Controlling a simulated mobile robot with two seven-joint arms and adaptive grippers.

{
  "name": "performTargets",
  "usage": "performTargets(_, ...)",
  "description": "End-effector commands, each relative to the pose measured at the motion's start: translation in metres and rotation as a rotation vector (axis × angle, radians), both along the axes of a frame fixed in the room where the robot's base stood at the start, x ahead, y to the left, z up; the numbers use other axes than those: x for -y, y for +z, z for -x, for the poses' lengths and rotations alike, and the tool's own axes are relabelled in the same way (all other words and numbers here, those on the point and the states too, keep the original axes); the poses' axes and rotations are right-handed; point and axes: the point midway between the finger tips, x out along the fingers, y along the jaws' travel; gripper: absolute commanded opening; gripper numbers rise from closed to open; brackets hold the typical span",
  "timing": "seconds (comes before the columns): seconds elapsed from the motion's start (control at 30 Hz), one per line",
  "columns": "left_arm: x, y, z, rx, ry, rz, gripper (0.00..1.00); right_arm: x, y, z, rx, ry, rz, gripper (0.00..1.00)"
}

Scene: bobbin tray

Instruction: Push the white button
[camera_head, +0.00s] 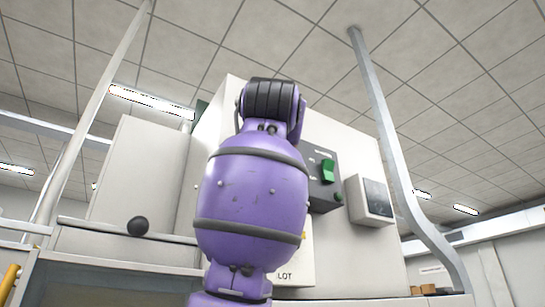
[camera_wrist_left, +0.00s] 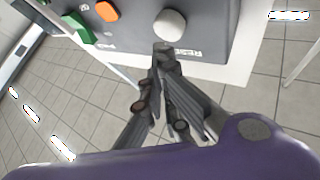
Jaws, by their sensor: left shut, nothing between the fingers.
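The white button (camera_wrist_left: 170,25) is a round knob on a dark grey control panel (camera_wrist_left: 215,22), seen at the top of the left wrist view. My left gripper (camera_wrist_left: 164,49) is shut and empty. Its fingertips are just below the button in that view, over the panel near its edge and the upside-down lettering; I cannot tell whether they touch. In the head view my purple arm covers the gripper and the white button. Part of the panel (camera_head: 322,158) shows to the right of the arm. My right gripper is in neither view.
An orange button (camera_wrist_left: 106,10) and a green switch (camera_wrist_left: 80,28) sit left of the white button in the wrist view.

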Motion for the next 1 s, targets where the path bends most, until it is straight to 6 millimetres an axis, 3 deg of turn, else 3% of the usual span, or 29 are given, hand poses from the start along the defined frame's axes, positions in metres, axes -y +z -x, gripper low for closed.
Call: performTargets(1.0,-0.0057,0.0000,-0.0077,0.000,0.000,0.000,0.00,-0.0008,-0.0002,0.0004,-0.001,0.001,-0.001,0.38)
